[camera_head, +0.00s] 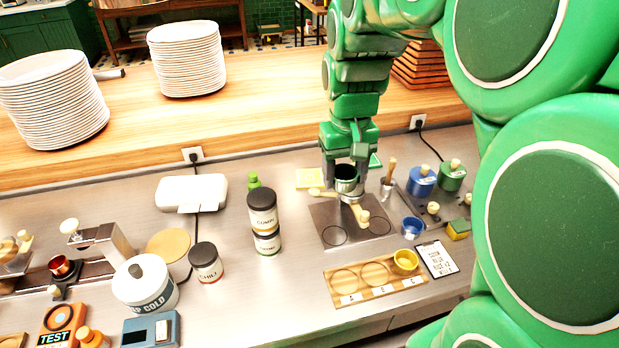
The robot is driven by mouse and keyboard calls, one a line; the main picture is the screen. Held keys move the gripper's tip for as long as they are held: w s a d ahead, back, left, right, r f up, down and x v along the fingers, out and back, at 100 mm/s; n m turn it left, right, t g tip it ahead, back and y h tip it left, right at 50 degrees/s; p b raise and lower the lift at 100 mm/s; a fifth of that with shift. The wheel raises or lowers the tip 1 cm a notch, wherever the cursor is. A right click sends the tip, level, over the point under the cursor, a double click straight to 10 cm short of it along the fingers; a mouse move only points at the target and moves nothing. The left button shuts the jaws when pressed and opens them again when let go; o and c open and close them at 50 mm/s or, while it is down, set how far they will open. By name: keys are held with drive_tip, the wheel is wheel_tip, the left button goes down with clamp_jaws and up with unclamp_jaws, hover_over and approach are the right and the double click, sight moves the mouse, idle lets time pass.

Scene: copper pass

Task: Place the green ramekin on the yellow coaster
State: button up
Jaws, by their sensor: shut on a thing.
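My gripper (346,190) points down over the back of the counter and is shut on the green ramekin (346,186), whose dark inside faces up. The fingers hide part of it. The yellow coaster (308,178) lies flat just to the left of the gripper, near the back wall, and looks empty. The ramekin is beside the coaster in the picture, not over its middle. I cannot tell exactly how high it is held.
A steel plate (330,213) with ring marks and small knobs lies in front of the gripper. Stacked tins (264,215) stand left. A blue ramekin (411,228), a yellow ramekin (405,262) in a wooden tray (350,292), and lidded pots (421,181) are right. A green coaster (375,161) is behind.

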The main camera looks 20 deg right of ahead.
drive_tip(key=w, duration=1.3)
hover_over(310, 177)
wheel_tip(310, 177, down, 2)
wheel_tip(310, 177, down, 18)
drive_tip(key=shift+r, duration=0.15)
idle(0.8)
drive_tip(key=o, duration=1.1)
drive_tip(key=shift+c, duration=0.2)
